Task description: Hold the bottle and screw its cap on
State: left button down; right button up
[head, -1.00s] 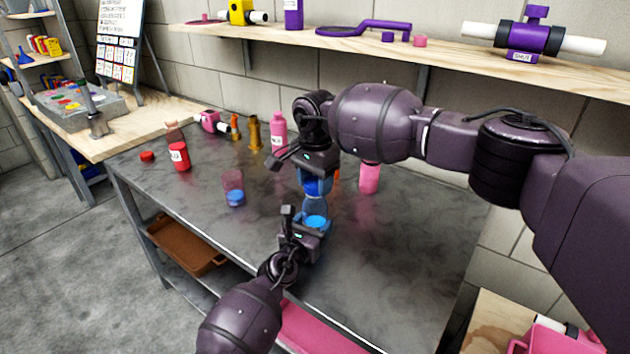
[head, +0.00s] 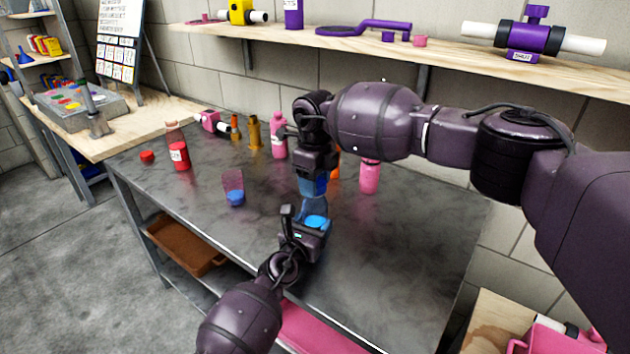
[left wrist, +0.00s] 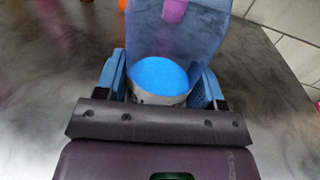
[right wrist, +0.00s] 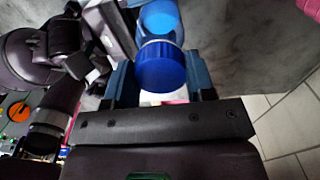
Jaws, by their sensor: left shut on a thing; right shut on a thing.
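A clear bottle with blue liquid (head: 316,220) stands near the middle of the table, roughly upright. My left gripper (head: 305,228) is shut around its lower part; in the left wrist view the bottle (left wrist: 180,35) sits between both fingers. My right gripper (head: 313,178) is above, shut on a blue cap (right wrist: 162,66). In the right wrist view the cap lies between the fingers, in line with the bottle's neck. The cap is at the bottle's top; how far it is seated I cannot tell.
On the grey table (head: 415,230) stand a red bottle (head: 178,155), a red cap (head: 147,156), a clear cup with blue (head: 234,190) and pink bottles (head: 370,178). A wooden shelf (head: 440,45) runs along the wall. The table's right side is clear.

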jog(key=m, duration=0.5)
jog(key=shift+m, duration=0.4)
jog(key=m, duration=0.4)
jog(key=shift+m, duration=0.4)
jog(key=o, duration=1.1)
notch_tip(320, 180, up, 12)
pick_arm(q)
jog(key=shift+c, duration=0.8)
grip_release()
